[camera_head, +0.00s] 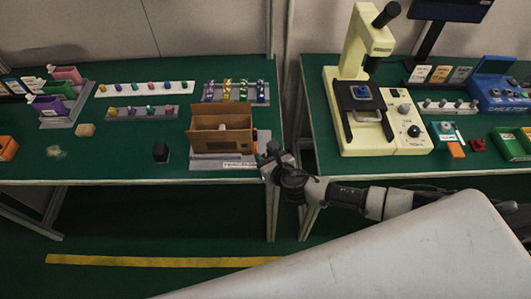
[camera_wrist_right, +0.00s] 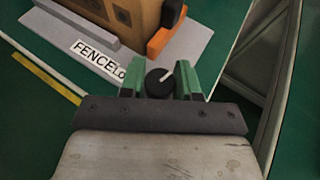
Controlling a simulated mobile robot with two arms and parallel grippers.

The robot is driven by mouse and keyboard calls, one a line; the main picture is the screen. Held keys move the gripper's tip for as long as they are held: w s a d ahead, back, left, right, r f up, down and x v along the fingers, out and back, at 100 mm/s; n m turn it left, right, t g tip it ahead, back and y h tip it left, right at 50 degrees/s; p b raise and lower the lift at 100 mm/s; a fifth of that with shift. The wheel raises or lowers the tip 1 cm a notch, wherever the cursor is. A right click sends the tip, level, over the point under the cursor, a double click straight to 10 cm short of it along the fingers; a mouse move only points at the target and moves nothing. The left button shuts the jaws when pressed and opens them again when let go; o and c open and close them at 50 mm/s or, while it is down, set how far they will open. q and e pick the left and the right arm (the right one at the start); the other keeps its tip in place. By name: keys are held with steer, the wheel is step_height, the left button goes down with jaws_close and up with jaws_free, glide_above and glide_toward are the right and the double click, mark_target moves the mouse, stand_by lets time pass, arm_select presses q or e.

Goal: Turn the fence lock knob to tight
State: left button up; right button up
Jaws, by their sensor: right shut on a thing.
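The fence lock knob (camera_wrist_right: 160,83) is a round black knob with a white pointer line. In the right wrist view it sits between the green fingers of my right gripper (camera_wrist_right: 160,86), which is shut on it. The pointer slants toward the upper right. A label reading "FENCE LO…" (camera_wrist_right: 97,59) lies beside it, its end hidden by a finger. In the head view my right gripper (camera_head: 273,162) is at the right front corner of the grey fixture base (camera_head: 205,163), and the knob is hidden there. My left gripper is not in view.
A brown box (camera_head: 222,137) stands on the fixture, with an orange part (camera_wrist_right: 163,40) beside it. A black block (camera_head: 161,152) lies left of it. A gap separates this table from the right one, which carries a cream microscope-like machine (camera_head: 360,90).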

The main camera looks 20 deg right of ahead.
steer(key=m+h+p, duration=0.1)
steer(key=m+h, duration=0.2)
steer(key=h, duration=0.1)
steer(key=shift+a+r+m+p, duration=0.1)
steer(key=shift+m+p, duration=0.3)
steer(key=m+h, duration=0.2)
steer(key=h, duration=0.1)
steer(key=shift+m+p, duration=0.3)
steer(key=shift+m+g+h, duration=0.6)
steer(key=shift+m+h, duration=0.4)
steer(key=shift+h, duration=0.2)
steer(key=m+g+h, duration=0.2)
steer(key=m+h, duration=0.1)
steer(key=shift+m+g+h+b, duration=0.75)
steer(key=shift+m+g+h, duration=0.65)
steer(key=shift+m+g, duration=0.55)
steer(key=shift+m, duration=0.25)
